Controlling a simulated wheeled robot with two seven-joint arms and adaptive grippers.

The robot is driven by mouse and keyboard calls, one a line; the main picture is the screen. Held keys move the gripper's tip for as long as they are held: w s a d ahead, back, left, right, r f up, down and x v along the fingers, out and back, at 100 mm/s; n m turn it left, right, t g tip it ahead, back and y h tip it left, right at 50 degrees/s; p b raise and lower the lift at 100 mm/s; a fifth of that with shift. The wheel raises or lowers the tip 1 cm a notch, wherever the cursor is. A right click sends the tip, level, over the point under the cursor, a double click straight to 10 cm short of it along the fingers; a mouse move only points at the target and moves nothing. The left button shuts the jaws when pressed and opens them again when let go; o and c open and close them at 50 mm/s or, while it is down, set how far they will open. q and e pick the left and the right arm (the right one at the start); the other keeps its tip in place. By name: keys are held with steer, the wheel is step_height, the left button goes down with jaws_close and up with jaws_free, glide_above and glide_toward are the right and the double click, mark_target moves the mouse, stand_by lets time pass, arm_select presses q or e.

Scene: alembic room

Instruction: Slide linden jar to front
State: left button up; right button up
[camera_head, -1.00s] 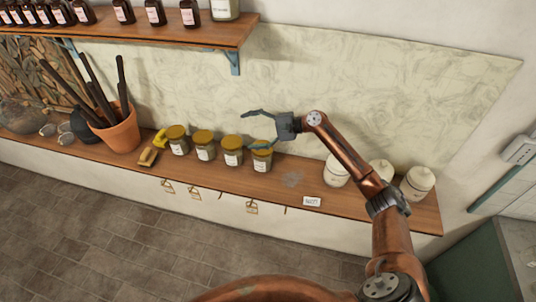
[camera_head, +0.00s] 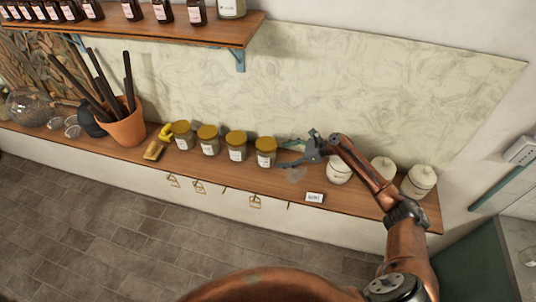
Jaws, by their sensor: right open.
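Several glass jars with yellow-ochre lids and white labels stand in a row on the wooden shelf (camera_head: 240,184). They are the leftmost jar (camera_head: 183,140), a second (camera_head: 209,146), a third (camera_head: 236,152) and the rightmost jar (camera_head: 265,157). The labels are too small to read, so I cannot tell which jar is linden. My right gripper (camera_head: 287,154) is open and low over the shelf, immediately right of the rightmost jar, with its fingers pointing left towards it. I cannot tell whether a finger touches that jar. My left gripper is not in view.
White lidded pots, such as the one at the right end (camera_head: 418,183), stand behind my right arm. A small white card (camera_head: 314,197) lies at the front edge. A yellow object (camera_head: 165,132), a wooden brush (camera_head: 153,151) and a terracotta pot (camera_head: 124,130) are left of the jars.

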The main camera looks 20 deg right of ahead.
mark_target(271, 161)
steer(key=b+x, duration=0.2)
steer(key=x, duration=0.2)
steer(key=shift+f+b, duration=0.25)
steer(key=shift+b, duration=0.1)
steer(key=x, duration=0.2)
steer(key=shift+w+a+r+p, duration=0.1)
steer(key=shift+w+a+p, duration=0.15)
steer(key=shift+a+p, duration=0.1)
steer(key=shift+w+a+f, duration=0.25)
steer(key=shift+a, duration=0.05)
steer(key=shift+c, duration=0.2)
steer(key=c, duration=0.8)
steer(key=shift+s+a+p, duration=0.4)
steer(key=shift+s+p, duration=0.25)
steer(key=shift+p, duration=0.45)
steer(key=shift+s+a+p, duration=0.4)
steer(key=shift+s+p, duration=0.2)
steer(key=shift+p, duration=0.45)
steer(key=shift+c, duration=0.2)
steer(key=shift+s+a+f+p, duration=0.1)
steer(key=shift+s+a+p, duration=0.4)
steer(key=shift+s+p, duration=0.45)
steer(key=shift+s+a+r+p, duration=0.1)
steer(key=shift+s+a+p, duration=0.5)
steer(key=shift+p, duration=0.65)
steer(key=shift+s+a+f+p, duration=0.1)
steer(key=shift+s+a+p, duration=0.35)
steer(key=shift+s+p, duration=0.5)
steer(key=shift+w, duration=0.2)
